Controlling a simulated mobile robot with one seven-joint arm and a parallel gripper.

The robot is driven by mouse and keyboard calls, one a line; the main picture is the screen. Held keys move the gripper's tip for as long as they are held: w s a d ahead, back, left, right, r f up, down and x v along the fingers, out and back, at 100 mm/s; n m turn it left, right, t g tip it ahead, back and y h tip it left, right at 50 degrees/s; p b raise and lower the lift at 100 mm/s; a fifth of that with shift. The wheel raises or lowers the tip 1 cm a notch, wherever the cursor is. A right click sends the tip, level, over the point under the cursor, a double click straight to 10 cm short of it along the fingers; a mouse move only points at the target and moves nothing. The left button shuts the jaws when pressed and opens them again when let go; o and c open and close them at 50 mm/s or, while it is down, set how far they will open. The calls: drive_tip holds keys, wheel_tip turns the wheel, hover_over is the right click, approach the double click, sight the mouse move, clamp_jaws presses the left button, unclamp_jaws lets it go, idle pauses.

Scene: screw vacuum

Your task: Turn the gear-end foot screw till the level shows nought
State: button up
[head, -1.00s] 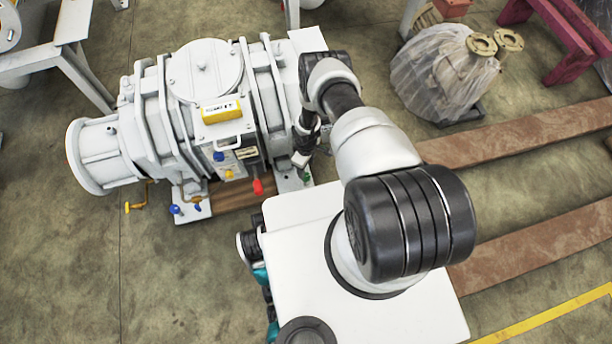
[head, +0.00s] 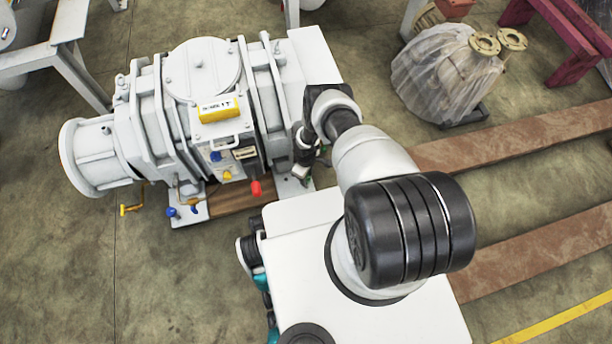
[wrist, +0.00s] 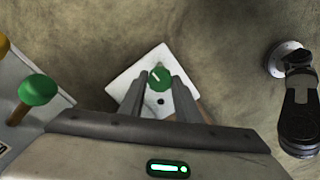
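The yellow level (head: 218,108) sits on top of the grey-white screw vacuum pump (head: 205,72). Its small display is too small to read. In the wrist view a round green knob (wrist: 159,80) with a white line, seemingly the gear-end foot screw, stands over a pale foot plate (wrist: 126,88). My gripper (wrist: 160,84) is open, with one finger on each side of this knob and apparent gaps to it. In the head view my arm hides most of the gripper beside the pump's right end.
Another green knob (wrist: 37,90) stands left of my gripper in the wrist view. Red (head: 256,188), yellow and blue knobs are on the pump's near side. A dark fitting (wrist: 299,105) is at the wrist view's right. A wrapped machine (head: 440,75) stands behind right.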

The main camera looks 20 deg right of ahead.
drive_tip(key=shift+c, duration=0.9)
drive_tip(key=shift+m, duration=0.4)
drive_tip(key=m, duration=0.3)
drive_tip(key=shift+m, duration=2)
drive_tip(key=o, duration=1.1)
drive_tip(key=shift+c, duration=0.2)
